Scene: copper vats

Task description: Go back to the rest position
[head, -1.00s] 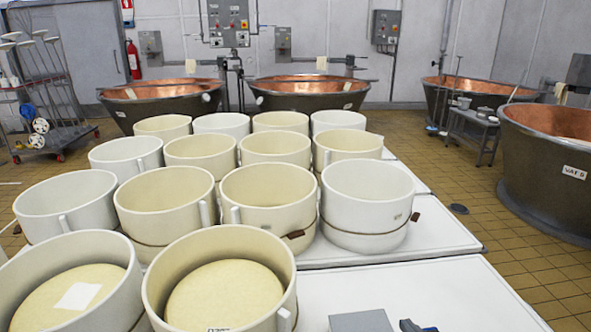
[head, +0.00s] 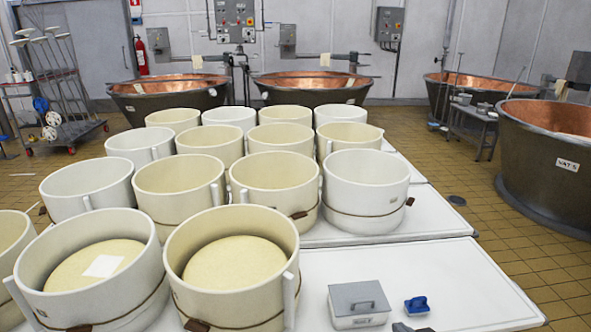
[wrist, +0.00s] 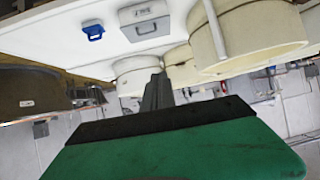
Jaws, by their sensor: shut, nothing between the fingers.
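My gripper (wrist: 158,92) shows in the wrist view, where the scene appears upside down. Its dark fingers are together with nothing between them, in front of its green body. The grey-lidded box (wrist: 145,22) and the blue object (wrist: 94,32) lie beyond the fingertips on that table. In the head view a small dark grey piece shows at the bottom edge, below the blue object; I cannot tell whether it is my gripper.
Several round moulds (head: 364,185) stand in rows on the white tables; two front ones hold cheese (head: 232,264). The lidded box (head: 358,303) and blue object (head: 416,306) sit at the front right. Copper vats (head: 548,160) stand behind and right.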

